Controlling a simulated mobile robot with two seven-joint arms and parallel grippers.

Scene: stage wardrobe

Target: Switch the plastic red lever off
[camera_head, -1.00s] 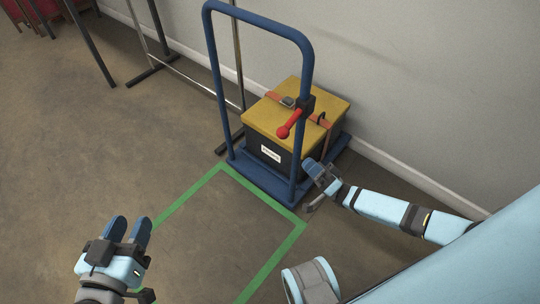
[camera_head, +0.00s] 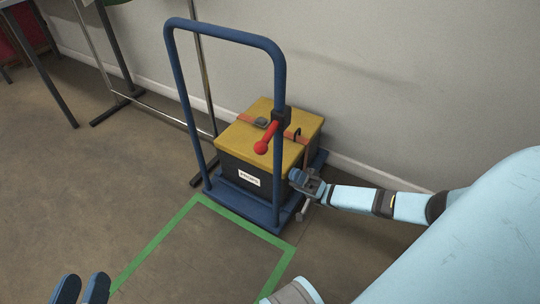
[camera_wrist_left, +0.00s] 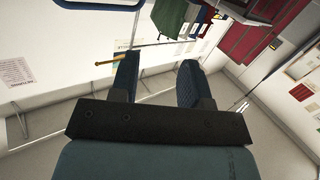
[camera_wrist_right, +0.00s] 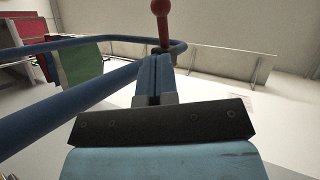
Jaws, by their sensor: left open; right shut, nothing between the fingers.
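The red lever (camera_head: 268,138) is mounted by a dark block on the right post of the blue trolley handle (camera_head: 279,85). It tilts down to the left and ends in a round knob. My right gripper (camera_head: 298,178) is shut and empty, below and to the right of the lever, close to the trolley's right post. In the right wrist view the lever (camera_wrist_right: 162,28) rises just beyond the shut fingertips (camera_wrist_right: 154,58); I cannot tell whether they touch. My left gripper (camera_head: 82,288) is open and empty at the bottom left, its fingertips showing, far from the lever.
A black box with a yellow lid (camera_head: 240,137), strapped in orange, sits on the blue trolley base (camera_head: 250,208). Green floor tape (camera_head: 160,238) lies in front. A metal rack (camera_head: 150,117) stands behind on the left, with the wall behind.

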